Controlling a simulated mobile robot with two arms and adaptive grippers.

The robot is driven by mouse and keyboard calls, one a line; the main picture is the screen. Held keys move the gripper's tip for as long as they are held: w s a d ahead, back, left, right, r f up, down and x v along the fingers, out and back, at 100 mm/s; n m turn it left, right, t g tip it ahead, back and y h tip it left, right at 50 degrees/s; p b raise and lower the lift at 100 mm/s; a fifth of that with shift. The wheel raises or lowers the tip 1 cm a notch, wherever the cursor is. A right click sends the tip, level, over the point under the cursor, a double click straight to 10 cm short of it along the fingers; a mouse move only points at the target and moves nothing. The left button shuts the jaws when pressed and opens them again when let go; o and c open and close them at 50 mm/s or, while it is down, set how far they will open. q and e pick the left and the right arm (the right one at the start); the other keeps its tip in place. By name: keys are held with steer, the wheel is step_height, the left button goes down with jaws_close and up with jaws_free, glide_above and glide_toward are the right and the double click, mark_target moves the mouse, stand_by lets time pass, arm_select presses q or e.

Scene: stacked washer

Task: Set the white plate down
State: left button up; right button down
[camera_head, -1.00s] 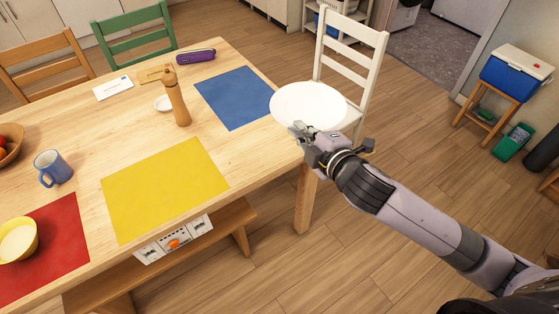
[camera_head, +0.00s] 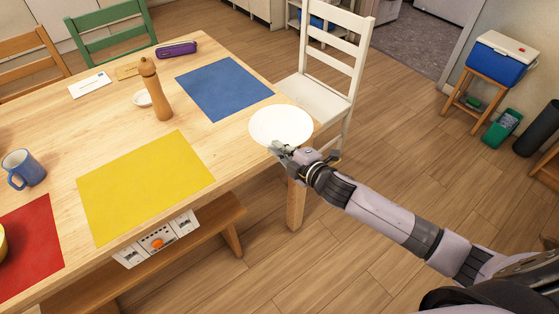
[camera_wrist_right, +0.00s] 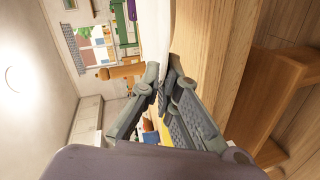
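The white plate (camera_head: 281,126) is at the right end of the wooden table (camera_head: 112,122), by the corner nearest the white chair. It looks level and partly overlaps the table edge in the head view. My right gripper (camera_head: 280,149) is shut on the plate's near rim. In the right wrist view the fingertips (camera_wrist_right: 160,88) pinch the edge of the plate (camera_wrist_right: 155,35), close to the tabletop. I cannot tell whether the plate touches the wood. My left gripper is not in view.
A blue placemat (camera_head: 224,88) lies bare left of the plate. A yellow placemat (camera_head: 145,187) is bare, and a red one (camera_head: 35,245) lies farther left. A pepper mill (camera_head: 156,92) stands beyond the yellow mat. A white chair (camera_head: 325,75) stands behind the plate.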

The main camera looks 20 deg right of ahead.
steer(key=shift+f+b, duration=0.4)
steer(key=shift+f, duration=1.95)
steer(key=shift+f, duration=0.1)
steer(key=c, duration=1.8)
jaws_free()
steer(key=v, duration=1.2)
